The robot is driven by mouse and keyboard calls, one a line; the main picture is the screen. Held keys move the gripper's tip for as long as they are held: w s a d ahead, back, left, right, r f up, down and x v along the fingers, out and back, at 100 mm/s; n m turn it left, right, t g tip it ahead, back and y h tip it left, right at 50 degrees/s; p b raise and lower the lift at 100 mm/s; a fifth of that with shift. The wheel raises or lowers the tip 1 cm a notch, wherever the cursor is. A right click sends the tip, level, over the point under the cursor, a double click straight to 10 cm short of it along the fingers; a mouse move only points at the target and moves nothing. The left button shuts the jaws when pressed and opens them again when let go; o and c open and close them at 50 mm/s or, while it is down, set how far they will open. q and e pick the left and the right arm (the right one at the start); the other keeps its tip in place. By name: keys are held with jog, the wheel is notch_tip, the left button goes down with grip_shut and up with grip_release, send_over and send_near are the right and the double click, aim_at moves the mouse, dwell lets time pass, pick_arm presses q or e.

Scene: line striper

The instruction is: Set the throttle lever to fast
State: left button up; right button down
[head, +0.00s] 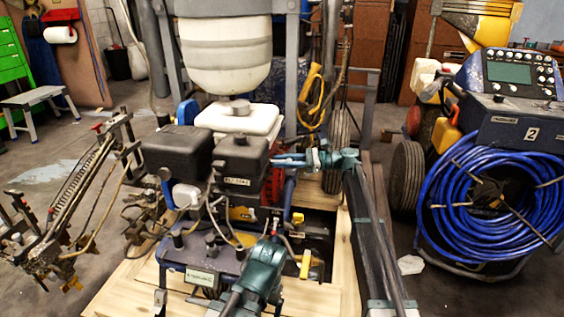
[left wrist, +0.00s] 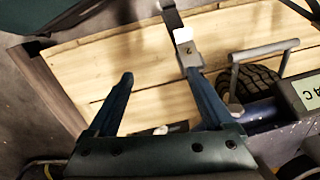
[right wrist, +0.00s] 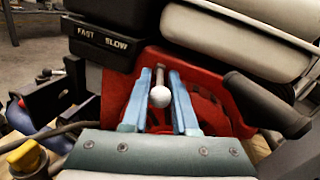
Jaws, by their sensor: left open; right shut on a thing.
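The throttle lever (right wrist: 160,97), a thin stem with a white ball knob, sits between the fingers of my right gripper (right wrist: 162,75) in the right wrist view. The fingers are shut on it. The FAST and SLOW label (right wrist: 103,40) is on a black box left of the lever, with FAST further left. In the head view my right gripper (head: 282,161) reaches in from the right beside the engine; the lever cannot be made out there. My left gripper (head: 275,222) is low in front of the machine. In the left wrist view its fingers (left wrist: 157,78) are open and empty.
A red engine housing (right wrist: 205,95) lies behind the lever, with a black grip (right wrist: 265,105) to its right. The striper stands on a wooden pallet (head: 130,285). A cart with a blue hose (head: 480,205) is at the right; a spray-arm assembly (head: 75,205) extends left.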

jog(key=shift+s+a+m+t+h, duration=0.1)
jog(key=shift+s+m+t+h, duration=0.35)
jog(key=shift+m+t, duration=1)
jog(key=shift+s+a+m+t+h, duration=0.1)
jog(key=shift+s+m+t+h, duration=0.5)
jog(key=shift+t, duration=1.35)
jog(key=shift+s+a+m+t+h, duration=0.1)
jog(key=shift+s+m+t+h, duration=0.15)
jog(key=shift+m+t, duration=1.3)
jog(key=shift+t, duration=0.45)
jog(key=c, duration=0.8)
grip_release()
jog(key=shift+w, duration=0.1)
